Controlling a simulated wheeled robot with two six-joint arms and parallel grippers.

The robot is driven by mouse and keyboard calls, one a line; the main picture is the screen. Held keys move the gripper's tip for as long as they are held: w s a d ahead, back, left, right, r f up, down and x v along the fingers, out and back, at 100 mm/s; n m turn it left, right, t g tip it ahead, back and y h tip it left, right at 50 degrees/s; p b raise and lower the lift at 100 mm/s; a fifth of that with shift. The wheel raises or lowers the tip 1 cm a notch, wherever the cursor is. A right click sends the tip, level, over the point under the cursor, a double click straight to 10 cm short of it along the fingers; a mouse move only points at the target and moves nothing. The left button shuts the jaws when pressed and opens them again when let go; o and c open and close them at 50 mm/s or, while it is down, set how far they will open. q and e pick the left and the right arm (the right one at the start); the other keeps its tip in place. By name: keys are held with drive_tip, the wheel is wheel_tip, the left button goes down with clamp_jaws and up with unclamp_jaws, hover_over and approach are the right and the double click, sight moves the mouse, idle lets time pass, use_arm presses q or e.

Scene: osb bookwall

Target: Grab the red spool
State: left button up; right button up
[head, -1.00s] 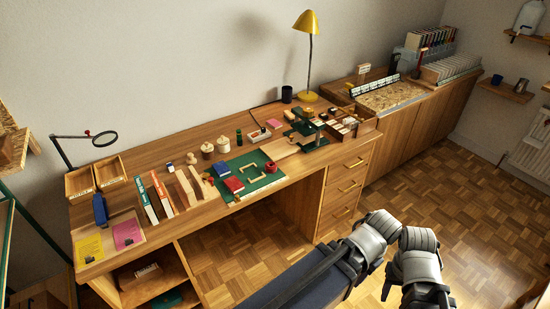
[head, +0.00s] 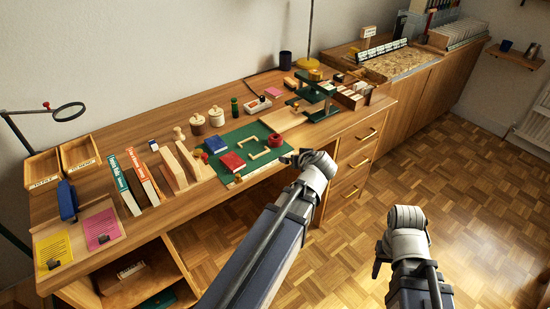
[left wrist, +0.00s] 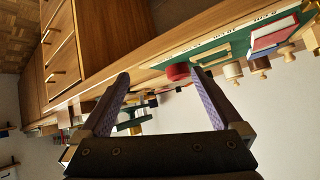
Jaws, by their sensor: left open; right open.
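The red spool (head: 276,140) stands on the right end of the green mat (head: 216,173) on the desk. In the left wrist view the red spool (left wrist: 177,72) shows between my open fingers, beyond the tips. My left gripper (head: 291,158) is at the desk's front edge, just right of and below the spool in the head view, apart from it. It is open and empty, as the left wrist view (left wrist: 160,78) shows. My right gripper (head: 378,262) is over the floor, away from the desk, open; its fingers are small and dark.
Two lidded jars (head: 216,116) stand behind the mat. Floor before the drawers is clear.

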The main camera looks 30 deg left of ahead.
use_arm(q)
drive_tip(key=n+t+y+b, duration=0.2)
drive_tip(key=b, duration=0.1)
approach(276, 141)
drive_tip(key=shift+w+a+f, duration=0.2)
drive_tip(key=shift+a+f, duration=0.1)
drive_tip(key=shift+f, duration=0.2)
drive_tip(key=shift+w+a+f, duration=0.25)
drive_tip(key=shift+a+f, duration=0.05)
drive_tip(key=shift+f, duration=0.2)
drive_tip(key=shift+w+a+r+b, duration=0.15)
drive_tip(key=shift+a+r+b, duration=0.15)
drive_tip(key=shift+a, duration=0.2)
drive_tip(key=shift+b+x, duration=0.5)
drive_tip(key=shift+x, duration=0.65)
drive_tip(key=shift+w+d+b+x, duration=0.15)
drive_tip(key=shift+b+x, duration=0.15)
drive_tip(key=shift+x, duration=0.6)
drive_tip(key=shift+w+d+b+x, duration=0.1)
drive_tip(key=shift+b+x, duration=0.2)
drive_tip(key=shift+x, duration=0.65)
drive_tip(key=shift+w+d+b+x, duration=0.15)
drive_tip(key=shift+b+x, duration=0.15)
drive_tip(key=shift+x, duration=0.6)
drive_tip(key=shift+a+r, duration=0.1)
drive_tip(key=shift+r, duration=0.15)
use_arm(e)
wheel_tip(276, 141, down, 8)
drive_tip(key=shift+f, duration=0.15)
